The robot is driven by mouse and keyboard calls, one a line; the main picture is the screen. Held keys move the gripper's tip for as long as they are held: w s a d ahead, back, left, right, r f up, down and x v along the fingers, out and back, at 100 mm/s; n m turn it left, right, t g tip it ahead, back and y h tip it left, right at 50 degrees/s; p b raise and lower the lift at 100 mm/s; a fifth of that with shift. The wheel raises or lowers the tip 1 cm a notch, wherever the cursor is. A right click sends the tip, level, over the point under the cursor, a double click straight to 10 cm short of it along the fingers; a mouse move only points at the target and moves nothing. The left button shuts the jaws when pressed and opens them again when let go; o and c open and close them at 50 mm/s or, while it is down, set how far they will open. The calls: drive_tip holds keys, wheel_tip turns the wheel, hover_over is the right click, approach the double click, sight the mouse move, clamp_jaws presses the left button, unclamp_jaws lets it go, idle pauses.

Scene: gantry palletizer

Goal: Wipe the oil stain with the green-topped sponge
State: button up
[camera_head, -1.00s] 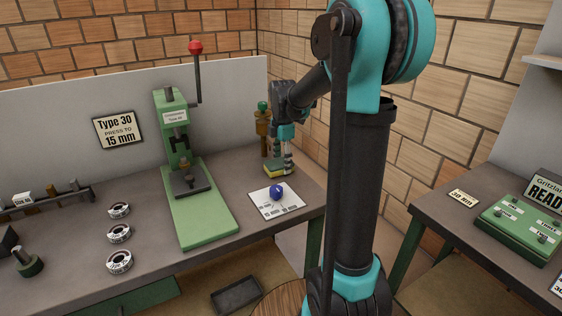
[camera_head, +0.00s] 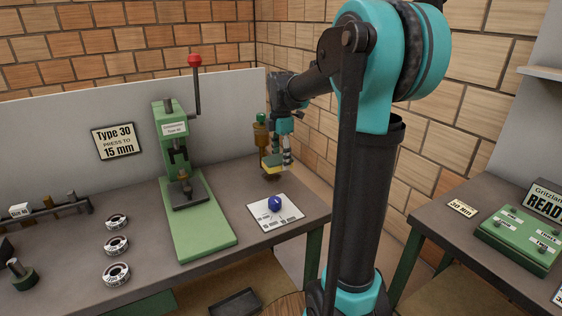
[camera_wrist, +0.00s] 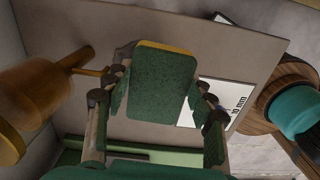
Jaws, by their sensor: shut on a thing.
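The green-topped sponge (camera_head: 274,161) has a yellow underside and is between the fingers of my gripper (camera_head: 281,155). My gripper is shut on it and holds it a little above the workbench, near the back right corner. In the wrist view the sponge (camera_wrist: 163,85) shows its green top, with a strip of yellow at the far edge. A dark patch (camera_head: 271,177) shows on the bench just below the sponge; I cannot tell whether it is the oil stain or a shadow. Much of the bench under the sponge is hidden in the wrist view.
An amber bottle (camera_head: 261,136) with a green top stands close behind the sponge, left of it in the wrist view (camera_wrist: 38,92). A white card (camera_head: 262,214) with a blue knob-like piece (camera_head: 275,203) lies in front. A green press (camera_head: 186,190) stands to the left.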

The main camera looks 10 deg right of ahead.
sight(281, 158)
drive_tip(key=shift+r, duration=0.15)
drive_tip(key=shift+r, duration=1.35)
